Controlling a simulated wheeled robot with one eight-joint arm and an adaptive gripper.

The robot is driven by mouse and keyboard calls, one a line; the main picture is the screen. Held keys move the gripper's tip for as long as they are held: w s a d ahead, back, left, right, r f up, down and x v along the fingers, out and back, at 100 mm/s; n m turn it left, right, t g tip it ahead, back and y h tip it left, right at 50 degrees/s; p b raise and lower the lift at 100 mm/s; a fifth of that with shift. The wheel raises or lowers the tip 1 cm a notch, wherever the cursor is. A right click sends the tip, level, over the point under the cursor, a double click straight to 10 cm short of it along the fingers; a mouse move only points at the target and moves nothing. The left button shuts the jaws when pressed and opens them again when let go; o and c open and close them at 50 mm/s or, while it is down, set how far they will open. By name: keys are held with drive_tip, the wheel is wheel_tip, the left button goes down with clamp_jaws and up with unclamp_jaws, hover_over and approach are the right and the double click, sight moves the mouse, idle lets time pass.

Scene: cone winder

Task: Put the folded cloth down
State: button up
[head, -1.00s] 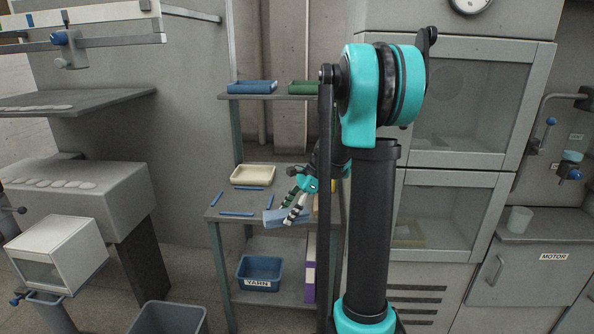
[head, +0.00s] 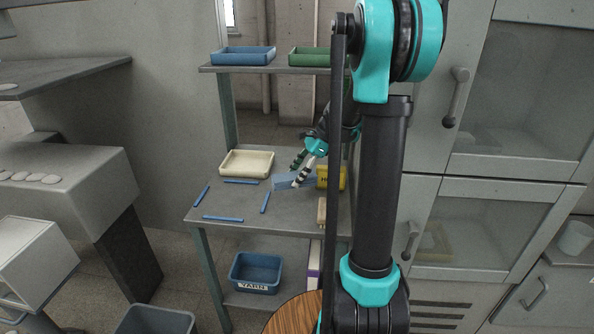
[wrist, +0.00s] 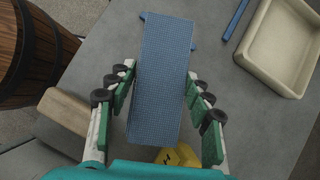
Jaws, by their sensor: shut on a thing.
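The folded cloth (head: 284,182) is a flat blue woven strip. My gripper (head: 301,172) is shut on it, and it is over the right part of the grey middle shelf (head: 240,235). In the wrist view the cloth (wrist: 160,85) lies lengthwise between the two fingers (wrist: 160,80). Blue strips (head: 222,218) on the shelf outline a four-sided area, with the cloth to its right. One strip (wrist: 235,20) shows at the top of the wrist view. I cannot tell how high the cloth is above the shelf.
A cream tray (head: 246,163) sits behind the outlined area. A yellow box (head: 331,177) and a wooden block (head: 322,210) are at the right. A wooden barrel (head: 290,316) stands in front. A blue YARN bin (head: 256,273) is below. The outlined area is clear.

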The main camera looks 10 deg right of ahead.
drive_tip(key=shift+f, duration=3)
drive_tip(key=shift+f, duration=0.55)
drive_tip(key=o, duration=1.2)
drive_tip(key=shift+r, duration=0.1)
